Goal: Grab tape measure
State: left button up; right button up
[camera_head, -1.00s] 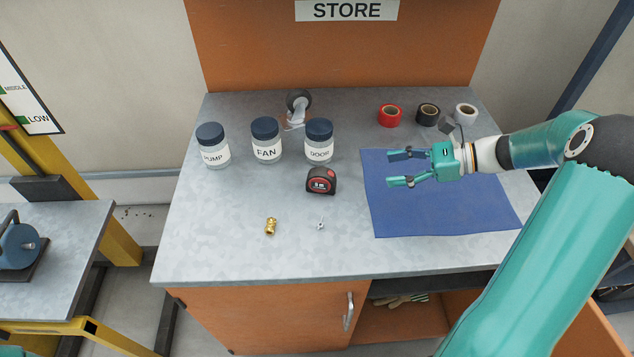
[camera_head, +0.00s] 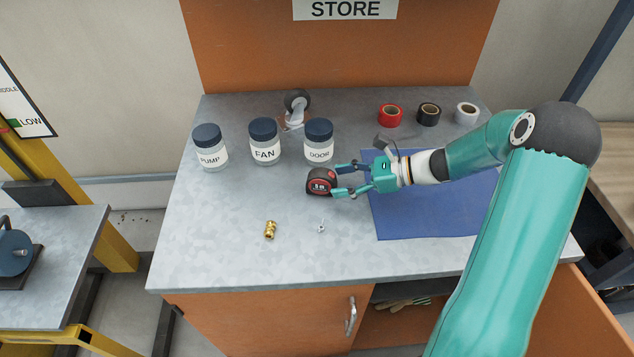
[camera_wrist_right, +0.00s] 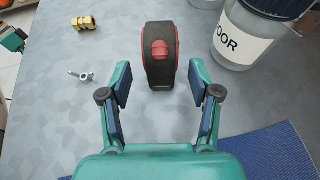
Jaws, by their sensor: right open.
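The tape measure (camera_head: 320,182) is black and red and stands on the grey bench top in front of the DOOR jar. In the right wrist view the tape measure (camera_wrist_right: 160,55) is seen edge-on, just ahead of the fingertips and roughly centred between their lines. My right gripper (camera_head: 341,178) is open, with its fingertips at the right side of the tape measure. In the wrist view the open fingers (camera_wrist_right: 160,83) reach the near end of the tape measure with a gap on each side. My left gripper is not in view.
The DOOR jar (camera_head: 318,141) stands close behind the tape measure; FAN (camera_head: 264,142) and PUMP (camera_head: 210,148) jars are to its left. A brass fitting (camera_head: 270,230) and small metal part (camera_head: 321,227) lie in front. A blue mat (camera_head: 430,220) lies right; tape rolls (camera_head: 428,114) stand behind.

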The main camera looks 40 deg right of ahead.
aim_at(321, 182)
jog(key=shift+p+x, duration=0.6)
jog(key=shift+x, duration=2.2)
jog(key=shift+w+r, duration=0.15)
grip_shut()
